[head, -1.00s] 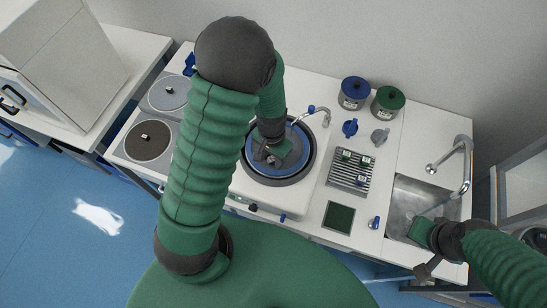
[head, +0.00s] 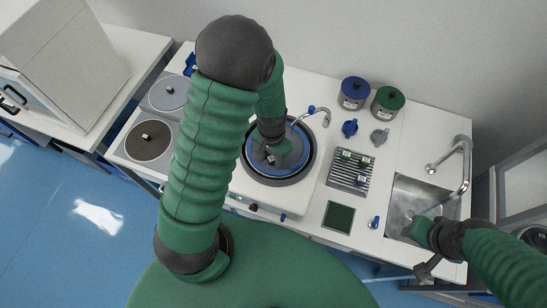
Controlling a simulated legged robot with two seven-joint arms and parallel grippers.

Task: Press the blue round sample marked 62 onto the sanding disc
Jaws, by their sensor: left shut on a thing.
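The sanding disc (head: 262,168) is a grey round plate with a blue ring, set in a dark round bowl in the bench. My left gripper (head: 272,158) reaches down over the disc from above, near its middle. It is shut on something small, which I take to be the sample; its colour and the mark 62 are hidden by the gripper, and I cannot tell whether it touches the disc. My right gripper (head: 418,232) is at the sink's front right edge; its fingers are too small to read.
A slatted rack (head: 349,172) with several small labelled samples lies right of the disc. A dark green pad (head: 338,217) is in front of it. A curved tap (head: 310,113) overhangs the disc. The sink (head: 411,197) is at right.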

